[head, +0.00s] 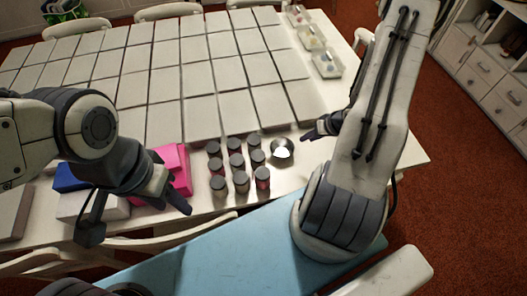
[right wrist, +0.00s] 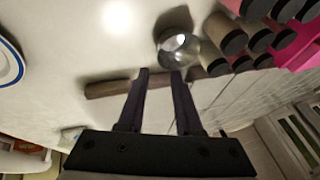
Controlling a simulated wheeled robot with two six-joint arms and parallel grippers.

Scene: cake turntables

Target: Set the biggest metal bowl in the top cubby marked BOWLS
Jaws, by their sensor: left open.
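A small round metal bowl (head: 282,149) with a bright inside stands on the white table, just right of the dark-lidded jars. It is the only metal bowl I can make out. In the right wrist view the shiny bowl (right wrist: 179,50) lies just beyond my fingertips. My right gripper (head: 312,134) is open and empty, a little to the right of the bowl; its two fingers show apart in the right wrist view (right wrist: 161,72). My left gripper (head: 172,192) is open and empty over the near left of the table, by the pink boxes. No cubby marked BOWLS can be read.
Several dark-lidded jars (head: 238,161) stand close left of the bowl. Pink boxes (head: 176,160) and a blue box (head: 72,177) lie further left. Pale square panels (head: 150,75) cover much of the table. Trays (head: 326,64) line its far right. A white cabinet (head: 484,62) stands at upper right.

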